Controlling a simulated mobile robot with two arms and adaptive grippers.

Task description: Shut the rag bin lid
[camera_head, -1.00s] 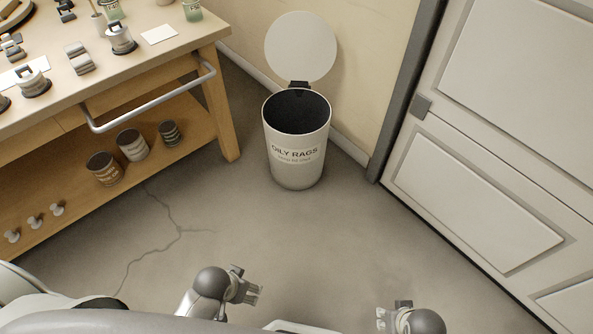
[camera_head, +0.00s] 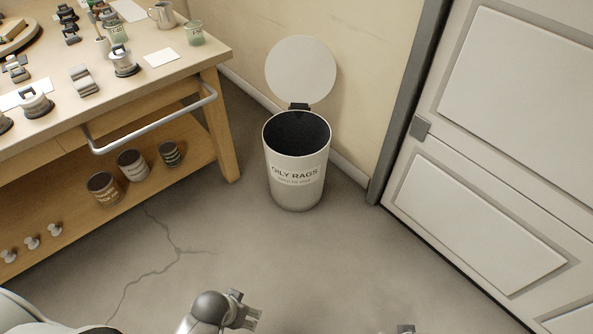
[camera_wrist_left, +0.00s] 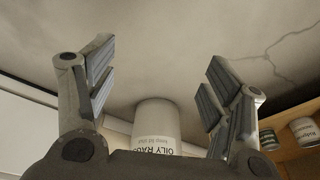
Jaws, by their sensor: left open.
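The white rag bin (camera_head: 297,172), marked OILY RAGS, stands upright on the floor by the wall. Its round lid (camera_head: 301,70) is up, tilted back towards the wall on a dark hinge (camera_head: 299,107), and the dark inside shows. My left gripper (camera_head: 254,314) is low in the head view, well short of the bin and touching nothing. In the left wrist view its fingers (camera_wrist_left: 160,92) are apart and empty, with part of the bin (camera_wrist_left: 157,124) beyond them. Only a small piece of my right gripper (camera_head: 404,329) shows at the bottom edge.
A wooden bench (camera_head: 187,65) with a metal rail (camera_head: 160,128) and a lower shelf of cans stands left of the bin. A panelled door (camera_head: 480,170) is on the right. The floor (camera_head: 270,245) between me and the bin is clear.

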